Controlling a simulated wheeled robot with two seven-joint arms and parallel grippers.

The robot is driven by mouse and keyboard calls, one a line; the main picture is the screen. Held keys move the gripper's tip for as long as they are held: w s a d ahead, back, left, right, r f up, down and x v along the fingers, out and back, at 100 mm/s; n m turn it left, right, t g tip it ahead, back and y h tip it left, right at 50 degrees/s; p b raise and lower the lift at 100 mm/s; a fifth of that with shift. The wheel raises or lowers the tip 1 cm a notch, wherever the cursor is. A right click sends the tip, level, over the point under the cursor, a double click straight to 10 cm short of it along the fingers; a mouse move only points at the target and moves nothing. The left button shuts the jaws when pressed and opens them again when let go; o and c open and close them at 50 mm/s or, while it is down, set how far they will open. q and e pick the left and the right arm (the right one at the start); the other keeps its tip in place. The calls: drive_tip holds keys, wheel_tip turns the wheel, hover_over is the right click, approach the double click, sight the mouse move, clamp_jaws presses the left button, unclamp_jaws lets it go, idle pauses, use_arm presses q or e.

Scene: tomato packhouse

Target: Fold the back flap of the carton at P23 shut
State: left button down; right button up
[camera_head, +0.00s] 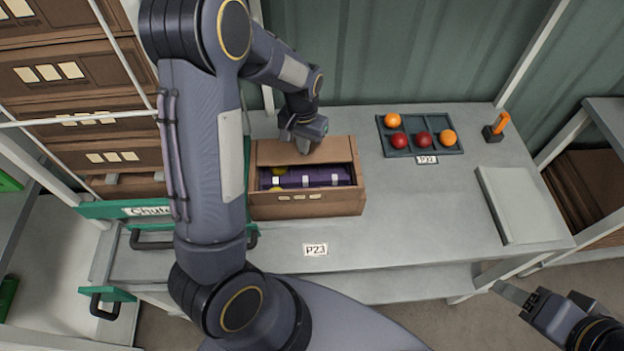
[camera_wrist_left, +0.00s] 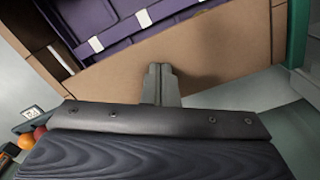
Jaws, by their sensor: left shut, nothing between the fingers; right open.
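The brown carton (camera_head: 307,207) stands on the bench behind the P23 label (camera_head: 315,250). Its back flap (camera_head: 333,149) leans over the rear part of the opening; the front part is open. Inside, a purple liner (camera_head: 318,177) with pale tabs and some yellow items (camera_head: 277,184) show. My left gripper (camera_head: 322,156) is shut and empty, its fingertips at the flap, seemingly touching it. In the left wrist view the shut fingers (camera_wrist_left: 160,80) lie against the brown flap (camera_wrist_left: 215,55). My right gripper (camera_head: 512,293) is open and empty, off the bench's front right.
A dark tray (camera_head: 437,148) with red and orange tomatoes sits behind the P32 label. An orange-handled tool in a holder (camera_head: 493,133) and a grey flat panel (camera_head: 520,205) are at right. A green Chute sign (camera_head: 115,210) and stacked cartons (camera_head: 75,75) stand at left.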

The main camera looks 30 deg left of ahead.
use_arm(q)
wheel_tip(320, 180, up, 8)
drive_tip(key=p, duration=0.6)
idle(0.6)
